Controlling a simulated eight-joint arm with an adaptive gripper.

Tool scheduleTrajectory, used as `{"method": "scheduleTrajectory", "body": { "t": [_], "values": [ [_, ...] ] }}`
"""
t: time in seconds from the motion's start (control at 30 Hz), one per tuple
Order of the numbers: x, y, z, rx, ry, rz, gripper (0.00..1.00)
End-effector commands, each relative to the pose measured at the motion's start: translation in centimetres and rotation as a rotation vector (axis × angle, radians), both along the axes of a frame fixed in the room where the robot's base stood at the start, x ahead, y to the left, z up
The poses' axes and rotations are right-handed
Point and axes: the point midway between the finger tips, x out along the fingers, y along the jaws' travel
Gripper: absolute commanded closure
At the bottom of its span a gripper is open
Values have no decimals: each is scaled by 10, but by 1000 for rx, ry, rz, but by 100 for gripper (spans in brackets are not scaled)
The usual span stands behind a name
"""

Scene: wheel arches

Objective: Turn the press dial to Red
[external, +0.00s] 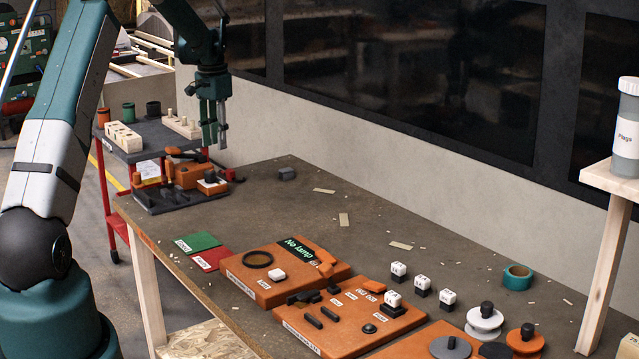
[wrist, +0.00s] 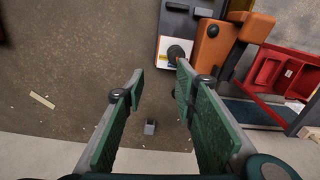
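An orange press-like unit (external: 190,176) stands on a dark base at the far left end of the table. A black round knob (external: 210,177) sits on its white-faced block; I take this to be the press dial. In the wrist view the knob (wrist: 176,54) lies just beyond the right fingertip, with a small yellow label beside it. No colour name or pointer is readable. My gripper (wrist: 160,82) is open and empty, its green fingers well apart. In the external view my gripper (external: 214,138) hangs fingers down above the unit, apart from the knob.
A small grey block (external: 287,173) lies on the table nearby. A red-framed cart (external: 148,130) with wooden blocks stands behind the unit. Orange panels (external: 265,290), green and red cards, and several white cubes occupy the table's front. The wall (external: 300,130) runs along the back.

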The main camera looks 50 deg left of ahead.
Motion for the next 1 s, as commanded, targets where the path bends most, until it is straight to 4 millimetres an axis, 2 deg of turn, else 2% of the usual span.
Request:
{"method": "scheduleTrajectory", "body": {
  "t": [1.0],
  "values": [
    [24, -114, 81, 49, -62, -18, 71]
  ]
}}
